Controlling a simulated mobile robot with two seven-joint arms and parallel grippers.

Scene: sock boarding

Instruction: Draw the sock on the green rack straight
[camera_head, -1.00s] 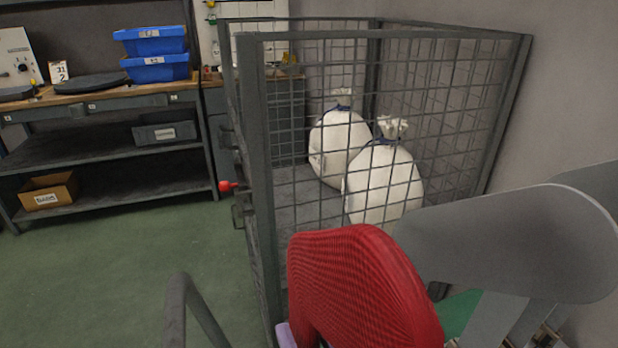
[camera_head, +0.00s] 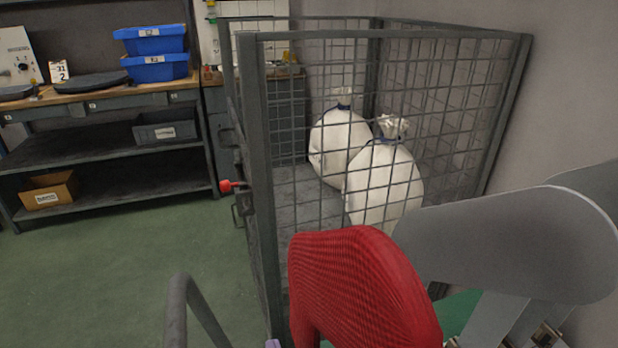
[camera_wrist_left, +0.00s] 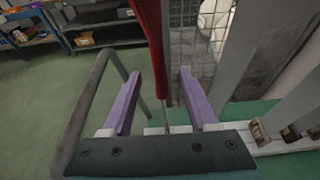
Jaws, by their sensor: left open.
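The red ribbed sock (camera_head: 362,282) stands upright, with a rounded top, at the lower middle of the head view. The form inside it is hidden. Beside it on the right is a bare grey sock board (camera_head: 505,240). A green part (camera_head: 462,312), perhaps the rack, shows low between them. Only a purple tip of my left gripper shows at the head view's bottom edge, left of the sock. In the left wrist view my left gripper (camera_wrist_left: 160,88) is open, and the sock (camera_wrist_left: 154,40) appears edge-on between its purple fingers; I cannot tell whether they touch it. My right gripper is not seen.
A wire-mesh cage (camera_head: 257,150) with white sacks (camera_head: 385,180) stands behind the sock. A grey tubular rail (camera_head: 178,305) is at the lower left. A workbench (camera_head: 100,98) with blue bins (camera_head: 158,67) is at the far left. Green floor (camera_head: 110,265) lies clear between.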

